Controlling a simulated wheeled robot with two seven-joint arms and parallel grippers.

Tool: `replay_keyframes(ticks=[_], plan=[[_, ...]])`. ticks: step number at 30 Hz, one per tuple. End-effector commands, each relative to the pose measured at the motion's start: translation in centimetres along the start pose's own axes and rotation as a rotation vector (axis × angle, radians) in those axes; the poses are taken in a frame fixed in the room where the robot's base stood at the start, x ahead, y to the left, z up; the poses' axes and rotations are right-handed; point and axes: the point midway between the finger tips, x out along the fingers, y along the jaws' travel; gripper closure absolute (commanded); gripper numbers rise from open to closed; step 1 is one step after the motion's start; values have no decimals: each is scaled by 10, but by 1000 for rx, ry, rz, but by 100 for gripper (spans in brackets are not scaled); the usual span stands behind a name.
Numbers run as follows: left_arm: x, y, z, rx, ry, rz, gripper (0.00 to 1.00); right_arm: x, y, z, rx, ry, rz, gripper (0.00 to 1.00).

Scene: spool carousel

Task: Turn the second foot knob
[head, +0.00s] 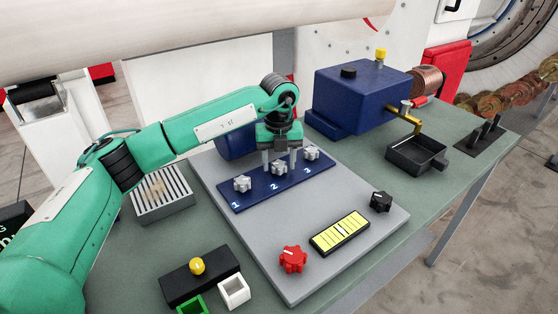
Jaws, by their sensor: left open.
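A dark blue strip (262,198) on a grey plate carries three silver star-shaped foot knobs in a row, marked 1, 2 and 3. The first knob (242,184) is at the left and the third knob (311,153) at the right. The second knob (279,168) is in the middle. My left gripper (280,158) points down over the second knob with its two fingers apart, one on each side of the knob's top. I cannot tell whether the fingers touch it. My right gripper is not in view.
The grey plate (240,228) also holds a red knob (292,259), a yellow-green level display (340,233) and a black knob (381,201). A blue box machine (360,95) with a brass spout stands behind, over a black tray (416,155). A yellow-knobbed black block (200,281) is at the front left.

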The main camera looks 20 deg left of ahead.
Motion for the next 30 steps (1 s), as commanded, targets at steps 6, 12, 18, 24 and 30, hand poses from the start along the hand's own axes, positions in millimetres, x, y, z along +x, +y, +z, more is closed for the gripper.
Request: replay_keyframes(ticks=[6,12,18,24,30], plan=[[-29,-1,0,1,-4,-3,48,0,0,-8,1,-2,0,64],[-76,-1,1,0,-4,-3,48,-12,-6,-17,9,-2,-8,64],[-115,0,0,-1,-3,-3,48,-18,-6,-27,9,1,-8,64],[-134,0,0,0,-2,-2,48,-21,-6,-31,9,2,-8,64],[-137,0,0,0,0,-1,48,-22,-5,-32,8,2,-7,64]])
